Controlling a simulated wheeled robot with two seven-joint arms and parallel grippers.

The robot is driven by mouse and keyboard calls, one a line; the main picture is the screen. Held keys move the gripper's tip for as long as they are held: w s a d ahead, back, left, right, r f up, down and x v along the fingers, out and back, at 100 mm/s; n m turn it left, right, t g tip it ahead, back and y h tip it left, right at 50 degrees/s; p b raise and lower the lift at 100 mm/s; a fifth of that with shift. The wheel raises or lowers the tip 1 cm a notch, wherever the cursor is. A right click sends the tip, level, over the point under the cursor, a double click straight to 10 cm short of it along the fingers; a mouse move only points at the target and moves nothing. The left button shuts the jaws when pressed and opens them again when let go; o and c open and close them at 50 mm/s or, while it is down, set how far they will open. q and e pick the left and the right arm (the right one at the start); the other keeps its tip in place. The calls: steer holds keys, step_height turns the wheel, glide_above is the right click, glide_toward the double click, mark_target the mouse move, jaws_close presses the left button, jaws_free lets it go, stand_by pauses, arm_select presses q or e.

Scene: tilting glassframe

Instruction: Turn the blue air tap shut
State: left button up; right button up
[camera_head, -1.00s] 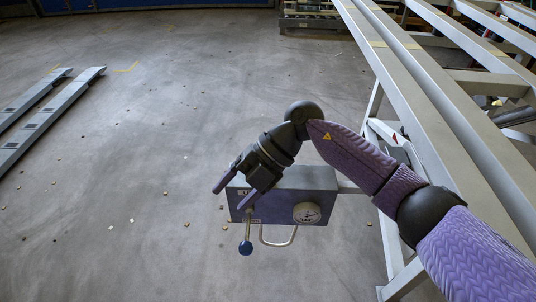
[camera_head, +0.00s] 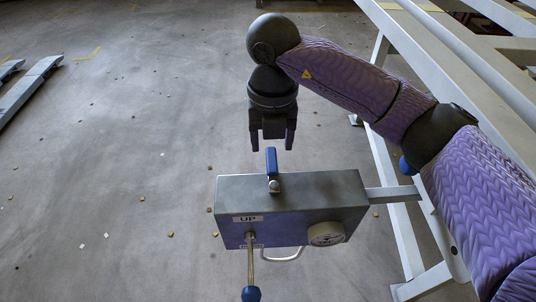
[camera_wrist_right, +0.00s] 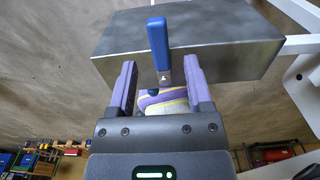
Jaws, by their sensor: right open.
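The blue air tap (camera_head: 271,162) is a flat blue lever on a metal stem at the top of a grey control box (camera_head: 330,188). In the head view the lever points up in the picture, away from the box front. My right gripper (camera_head: 272,146) is open and hangs just beyond the lever, its fingers pointing down. In the right wrist view the tap (camera_wrist_right: 158,48) lies between the lines of the two open fingers (camera_wrist_right: 160,64), with a gap on each side and no visible contact. My left gripper is out of view.
The box front carries an "UP" label, a round gauge (camera_head: 326,233), a wire handle (camera_head: 286,255) and a rod with a blue knob (camera_head: 251,293). A bar joins the box to a grey metal frame (camera_head: 395,185) at right. The floor at left is mostly open.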

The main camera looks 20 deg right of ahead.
mark_target(272, 157)
step_height(272, 157, down, 4)
steer(key=shift+r+b, duration=0.2)
steer(key=shift+b, duration=0.45)
steer(key=shift+r, duration=0.1)
steer(key=shift+c, duration=0.3)
jaws_close()
stand_by(0.4)
